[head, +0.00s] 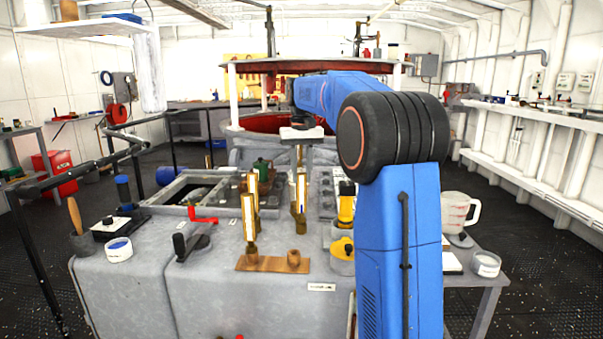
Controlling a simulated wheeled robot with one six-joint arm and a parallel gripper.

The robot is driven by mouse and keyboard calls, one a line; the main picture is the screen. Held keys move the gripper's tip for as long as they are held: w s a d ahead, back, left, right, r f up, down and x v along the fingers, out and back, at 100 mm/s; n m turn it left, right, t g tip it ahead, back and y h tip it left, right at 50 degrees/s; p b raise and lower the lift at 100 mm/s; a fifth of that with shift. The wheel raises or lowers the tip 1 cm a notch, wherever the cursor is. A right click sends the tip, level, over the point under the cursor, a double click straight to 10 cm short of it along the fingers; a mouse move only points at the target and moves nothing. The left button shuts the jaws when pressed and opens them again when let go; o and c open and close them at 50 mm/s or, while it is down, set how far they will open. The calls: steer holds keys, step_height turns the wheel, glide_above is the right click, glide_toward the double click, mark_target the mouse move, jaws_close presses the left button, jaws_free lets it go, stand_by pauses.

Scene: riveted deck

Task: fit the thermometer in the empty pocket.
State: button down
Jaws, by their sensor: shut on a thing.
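My gripper (300,158) hangs down from the arm's end over the middle of the bench, small and partly unclear. It is shut on a brass-cased thermometer (301,194), held about upright. The thermometer's lower brass end appears slightly above and behind a round brown pocket (294,258), with a visible gap in the picture. This pocket is at the right end of a flat brown holder (272,264) and looks empty. A similar brass thermometer (249,217) stands upright at the holder's left end.
A red-handled valve (203,220) and a dark lever (188,245) lie left of the holder. A yellow-topped jar (342,248) and a yellow bottle (346,205) stand to its right, close to my arm. The grey bench top (225,285) is clear in front.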

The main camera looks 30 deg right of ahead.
steer(key=c, duration=1.3)
jaws_free()
steer(key=shift+c, duration=0.2)
step_height(320, 180, up, 17)
steer(key=shift+r, duration=0.15)
steer(key=s+a+f+n+t, duration=0.1)
steer(key=s+a+f, duration=0.5)
steer(key=s, duration=0.4)
steer(key=s+a+f+n+t, duration=0.1)
steer(key=s+a+f+t, duration=0.1)
steer(key=s+a+f, duration=0.6)
steer(key=s+a+f+n+t, duration=0.1)
steer(key=s+a+f, duration=0.1)
steer(key=s+f, duration=0.8)
steer(key=s+a+f+n, duration=0.1)
steer(key=s+a+f, duration=0.1)
steer(key=s+f, duration=0.9)
steer(key=shift+s+a+f+t, duration=0.15)
steer(key=shift+t, duration=0.25)
